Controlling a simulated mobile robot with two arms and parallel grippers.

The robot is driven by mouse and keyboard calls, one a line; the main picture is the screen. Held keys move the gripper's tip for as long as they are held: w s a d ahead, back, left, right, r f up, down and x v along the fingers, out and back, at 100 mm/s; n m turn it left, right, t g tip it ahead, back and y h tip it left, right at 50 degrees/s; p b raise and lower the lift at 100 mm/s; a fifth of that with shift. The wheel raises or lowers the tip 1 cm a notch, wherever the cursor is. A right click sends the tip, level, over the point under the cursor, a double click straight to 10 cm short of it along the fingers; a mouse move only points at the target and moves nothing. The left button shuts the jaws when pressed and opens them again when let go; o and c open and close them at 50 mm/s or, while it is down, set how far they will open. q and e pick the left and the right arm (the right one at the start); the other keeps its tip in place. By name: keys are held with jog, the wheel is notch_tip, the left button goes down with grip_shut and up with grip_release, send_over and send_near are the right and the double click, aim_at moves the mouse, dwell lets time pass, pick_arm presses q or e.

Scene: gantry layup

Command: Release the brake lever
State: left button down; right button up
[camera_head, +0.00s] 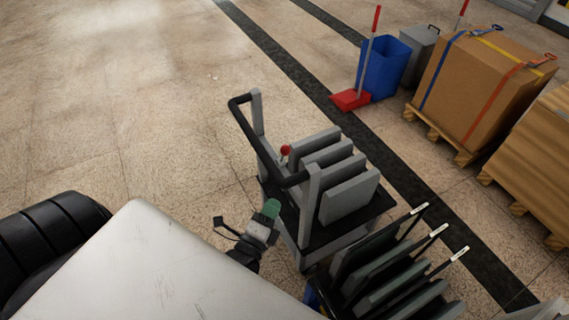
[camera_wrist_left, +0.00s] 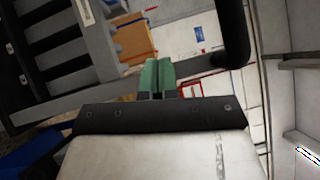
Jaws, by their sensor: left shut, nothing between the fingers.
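The brake lever (camera_head: 286,151) has a red ball knob and stands upright on the grey cart (camera_head: 307,205), just inside its black push handle (camera_head: 240,113). My left gripper (camera_head: 271,208) has green fingertips and is in front of the cart's near side, below and to the left of the lever in the head view, apart from the knob. In the left wrist view the green fingers (camera_wrist_left: 157,76) are together with nothing between them. The cart's grey frame and the black handle (camera_wrist_left: 232,35) show behind them; I cannot make out the red knob there. My right gripper is not in view.
The cart carries several upright grey plates (camera_head: 350,197). A rack of dark panels (camera_head: 385,272) stands close to its right. A blue bin (camera_head: 385,68), a red dustpan (camera_head: 350,99) and a strapped carton (camera_head: 480,85) stand farther back. The floor left of the cart is clear.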

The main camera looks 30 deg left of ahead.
pick_arm(q)
send_near(283, 156)
jog(key=w+d+r, duration=0.2)
jog(key=w+d, duration=0.2)
jog(key=d, duration=0.1)
jog(key=w+a, duration=0.1)
jog(key=w+a+r, duration=0.1)
jog(key=a, duration=0.1)
jog(key=shift+w+r, duration=0.1)
jog(key=shift+w, duration=0.05)
jog(key=shift+p, duration=0.3)
